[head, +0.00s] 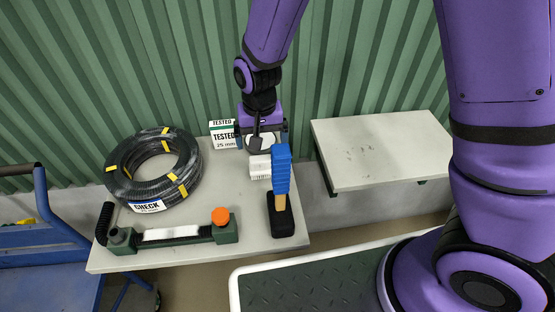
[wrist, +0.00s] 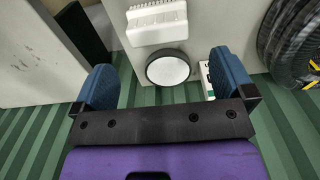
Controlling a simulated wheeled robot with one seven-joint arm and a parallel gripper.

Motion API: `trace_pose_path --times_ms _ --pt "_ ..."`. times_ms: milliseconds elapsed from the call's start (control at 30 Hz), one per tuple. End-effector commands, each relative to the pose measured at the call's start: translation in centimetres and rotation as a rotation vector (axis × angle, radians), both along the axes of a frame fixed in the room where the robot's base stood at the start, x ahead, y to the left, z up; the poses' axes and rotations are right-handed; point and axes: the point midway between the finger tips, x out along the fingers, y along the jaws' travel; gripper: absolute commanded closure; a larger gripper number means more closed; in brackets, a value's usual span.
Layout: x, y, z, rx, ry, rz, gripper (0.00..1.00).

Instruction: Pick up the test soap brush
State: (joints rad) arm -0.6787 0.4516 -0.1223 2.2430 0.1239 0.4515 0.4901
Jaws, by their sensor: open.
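A brush-like thing (head: 281,178) with a blue ridged upper part, a light wooden neck and a black block at its lower end is on the near right of the left table; I take it for the soap brush. It does not show clearly in the wrist view. My gripper (head: 262,138) is open and empty, over the table's back part, behind the brush. In the wrist view its blue fingers (wrist: 168,85) stand wide apart. A round white-faced, dark-rimmed thing (wrist: 167,69) appears between them. A white ridged block (head: 260,167) is just left of the blue part; it also shows in the wrist view (wrist: 157,22).
A black hose coil (head: 150,185) with yellow bands and a CHECK label lies at left. A green fixture (head: 228,232) with an orange knob lies along the front. A TESTED card (head: 222,134) stands by my gripper. The right table (head: 385,150) is bare. Green corrugated wall stands behind.

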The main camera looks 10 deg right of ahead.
Motion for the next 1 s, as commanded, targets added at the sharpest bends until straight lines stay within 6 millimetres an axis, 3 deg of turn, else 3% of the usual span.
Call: trace_pose_path --times_ms 300,633,1000 --pt "-0.1 0.1 -4.1 -0.003 0.004 -0.002 0.00" --pt "0.0 0.0 -6.4 -0.002 0.002 -0.001 0.00" --pt "0.0 -0.2 -10.6 -0.001 0.002 -0.002 0.00"
